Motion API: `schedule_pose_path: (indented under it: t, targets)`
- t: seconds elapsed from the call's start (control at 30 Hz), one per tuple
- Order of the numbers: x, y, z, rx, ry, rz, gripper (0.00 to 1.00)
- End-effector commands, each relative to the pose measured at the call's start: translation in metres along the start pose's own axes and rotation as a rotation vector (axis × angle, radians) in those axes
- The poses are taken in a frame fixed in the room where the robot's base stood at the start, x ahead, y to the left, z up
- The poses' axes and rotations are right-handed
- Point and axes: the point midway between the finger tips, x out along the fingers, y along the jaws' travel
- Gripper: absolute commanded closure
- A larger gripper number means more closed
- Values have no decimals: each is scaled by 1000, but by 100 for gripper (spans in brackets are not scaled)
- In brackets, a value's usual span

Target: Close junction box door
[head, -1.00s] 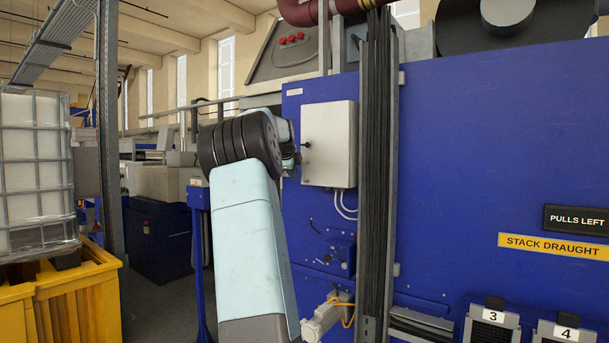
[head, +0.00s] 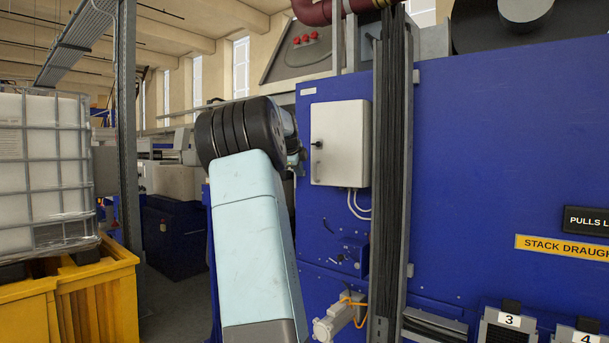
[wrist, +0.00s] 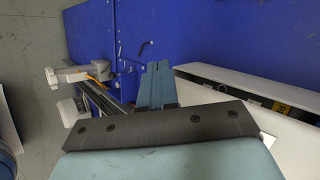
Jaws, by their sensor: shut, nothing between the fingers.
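The junction box is a pale grey box (head: 341,143) mounted on the blue machine wall, with a dark handle at its door's left edge. In the wrist view, the box's white side (wrist: 225,80) and the pale door (wrist: 290,145) have a gap between them. Dark parts and a yellow label show in that gap, so the door stands ajar. My gripper (wrist: 157,68) is shut and empty, beside the box on its left in the wrist view. In the head view it is mostly hidden behind my arm, near the box's left side. I cannot tell whether it touches the door.
A vertical cable tray (head: 392,180) runs just right of the box. Below hang white cables and a small motor unit (head: 340,316) with an orange cable. A caged white tank (head: 45,170) stands over a yellow bin (head: 100,290) at left. Open floor lies between bin and machine.

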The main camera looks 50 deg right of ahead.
Motion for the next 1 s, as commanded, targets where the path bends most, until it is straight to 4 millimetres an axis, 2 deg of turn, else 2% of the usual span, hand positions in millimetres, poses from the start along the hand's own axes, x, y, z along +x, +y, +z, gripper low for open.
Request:
schedule_pose_path:
  t: [0.1,0.3,0.53,0.63,0.77,0.87,1.0]
  targets:
    - [-24,-1,6,0,-2,-2,100]
    - [-55,-3,13,3,1,-1,100]
    - [-72,-3,16,1,2,0,100]
    - [-76,3,16,-22,-12,14,100]
    - [-88,27,16,-120,-68,53,100]
    - [-103,58,19,-251,-142,92,100]
    - [-131,111,28,-473,-264,129,100]
